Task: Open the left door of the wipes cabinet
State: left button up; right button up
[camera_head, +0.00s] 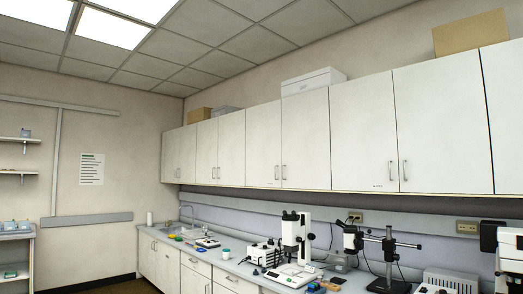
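A row of white wall cabinets with paired doors runs along the back wall, and every door in view is shut. One pair at the right has a left door (362,135) with a small dark label (384,188) near its bottom edge. The label is too small to read, so I cannot tell for sure which cabinet is the wipes cabinet. That left door has an upright metal handle (390,171) at its lower right. The right door (443,120) beside it has a handle (405,171) at its lower left. Neither of my grippers shows.
Below the cabinets, a counter holds a white microscope (296,235), a black stand (389,260), a sink (187,231) and small items. Boxes (470,34) sit on top of the cabinets. Open shelves (15,230) stand at the far left. Some dark floor shows at lower left.

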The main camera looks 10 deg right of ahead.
aim_at(263, 132)
jog(key=i+l, duration=0.2)
jog(key=l, duration=0.15)
jog(key=i+l+z, duration=0.1)
jog(key=l, duration=0.25)
jog(key=i+l+u, duration=0.25)
jog(key=i+l, duration=0.2)
jog(key=i, duration=0.3)
jog(key=i+l+u, duration=0.2)
jog(key=i+l, duration=0.45)
jog(key=i+j+u, duration=0.15)
jog(key=i+u, duration=0.2)
jog(key=i, duration=0.5)
jog(key=i+u, duration=0.3)
jog(key=i, duration=0.55)
jog(key=i+j+z, duration=0.1)
jog(key=i+z, duration=0.35)
jog(key=i+j+z, duration=0.4)
jog(key=i, duration=0.15)
jog(key=i+j+z, duration=0.3)
jog(key=i+z, duration=0.15)
jog(key=i+j+z, duration=0.2)
jog(key=z, duration=0.25)
jog(key=i+j+z, duration=0.2)
jog(key=z, duration=0.25)
jog(key=i+j+z, duration=0.1)
jog(key=j+z, duration=0.4)
jog(key=i+j+z, duration=0.1)
jog(key=j+z, duration=0.15)
jog(key=z, duration=0.2)
